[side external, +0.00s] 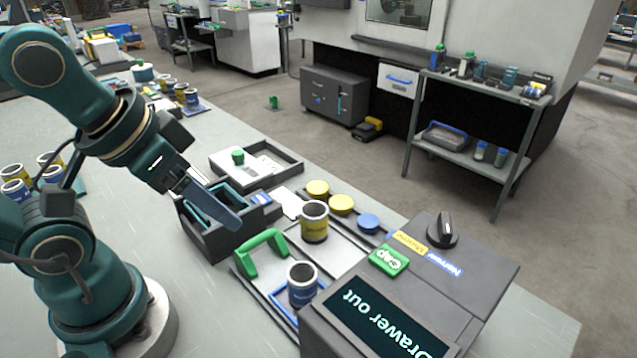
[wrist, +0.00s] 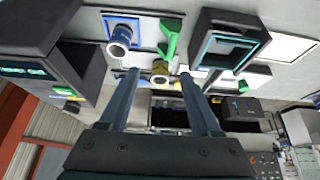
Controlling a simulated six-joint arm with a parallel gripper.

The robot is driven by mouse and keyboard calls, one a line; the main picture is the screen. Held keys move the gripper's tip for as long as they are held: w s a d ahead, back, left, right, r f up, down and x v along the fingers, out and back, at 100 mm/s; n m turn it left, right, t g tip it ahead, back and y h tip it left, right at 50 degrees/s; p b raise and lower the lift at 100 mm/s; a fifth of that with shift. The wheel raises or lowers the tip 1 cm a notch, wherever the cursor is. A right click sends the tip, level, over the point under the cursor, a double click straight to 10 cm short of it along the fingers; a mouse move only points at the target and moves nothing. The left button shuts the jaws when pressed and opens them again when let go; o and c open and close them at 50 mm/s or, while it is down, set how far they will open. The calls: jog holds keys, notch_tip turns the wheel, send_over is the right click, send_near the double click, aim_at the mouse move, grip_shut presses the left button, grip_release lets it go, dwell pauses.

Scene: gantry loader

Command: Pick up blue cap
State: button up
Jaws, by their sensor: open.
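The blue cap (side external: 368,223) lies flat at the right end of a row with two yellow caps (side external: 341,204), beside the grey control box, in the side view. I cannot make the blue cap out in the wrist view. My gripper (side external: 233,220) is open and empty, above the dark bin and left of the caps, well apart from the blue cap. In the wrist view its two fingers (wrist: 159,76) are spread, with the yellow-labelled cup (wrist: 160,70) showing between their tips.
A yellow-labelled cup (side external: 314,222) and a blue-labelled cup (side external: 302,286) stand between my gripper and the control box (side external: 470,275). A green handle (side external: 262,250) rises near them. The dark bin (side external: 208,240) is under my gripper. A tray (side external: 285,158) lies behind.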

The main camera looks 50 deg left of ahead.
jog(key=w+r+n+t, duration=0.2)
jog(key=w+r, duration=0.3)
jog(key=w, duration=0.2)
jog(key=g, duration=0.3)
send_over(368, 220)
jog(key=s, duration=0.2)
jog(key=shift+y, duration=0.3)
notch_tip(368, 220, down, 14)
jog(key=shift+s+d+f, duration=0.1)
jog(key=shift+s+d, duration=0.05)
jog(key=shift+f+m, duration=0.3)
jog(key=shift+f, duration=0.4)
jog(key=shift+x, duration=2.1)
grip_shut()
